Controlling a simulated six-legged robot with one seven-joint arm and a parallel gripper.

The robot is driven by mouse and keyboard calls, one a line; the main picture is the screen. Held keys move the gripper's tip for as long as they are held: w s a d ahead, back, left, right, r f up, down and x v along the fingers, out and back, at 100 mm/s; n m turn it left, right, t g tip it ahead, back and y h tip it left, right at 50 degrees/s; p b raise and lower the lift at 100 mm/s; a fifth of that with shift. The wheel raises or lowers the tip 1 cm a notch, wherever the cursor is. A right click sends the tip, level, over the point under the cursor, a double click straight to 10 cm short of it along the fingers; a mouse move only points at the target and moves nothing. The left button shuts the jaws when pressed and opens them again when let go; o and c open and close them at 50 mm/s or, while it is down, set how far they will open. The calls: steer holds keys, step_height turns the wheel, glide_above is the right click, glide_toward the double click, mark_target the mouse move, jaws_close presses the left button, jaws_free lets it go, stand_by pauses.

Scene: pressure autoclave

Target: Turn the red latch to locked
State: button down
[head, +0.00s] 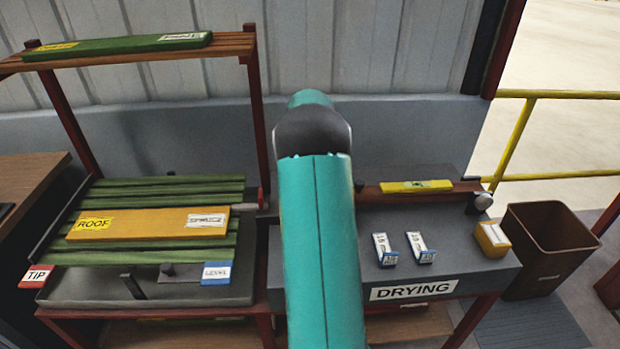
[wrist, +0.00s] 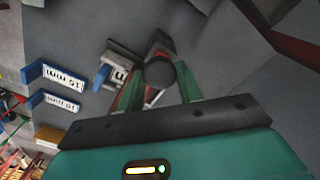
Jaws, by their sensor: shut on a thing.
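In the wrist view, the two green fingers of my gripper (wrist: 160,92) stand on either side of a dark round knob (wrist: 160,72). A narrow red piece, which looks like part of the red latch (wrist: 150,95), shows just below the knob between the fingers. My gripper is shut on this latch. The knob and fingers hide most of the latch, so I cannot tell how far it is turned. In the head view, my teal arm hides the gripper and the latch.
A grey bench labelled DRYING (head: 450,262) stands right of my arm, with two blue-and-white brackets (head: 385,250) and a yellow box (head: 491,238). A brown bin (head: 548,255) is at its right. Left is a rack with green slats (head: 165,185) and a yellow ROOF board (head: 150,224).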

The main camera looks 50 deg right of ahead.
steer(key=c, duration=0.9)
jaws_free()
steer(key=shift+c, duration=0.2)
steer(key=shift+r, duration=0.15)
step_height(320, 180, up, 14)
steer(key=shift+f, duration=0.2)
steer(key=shift+s+a, duration=0.1)
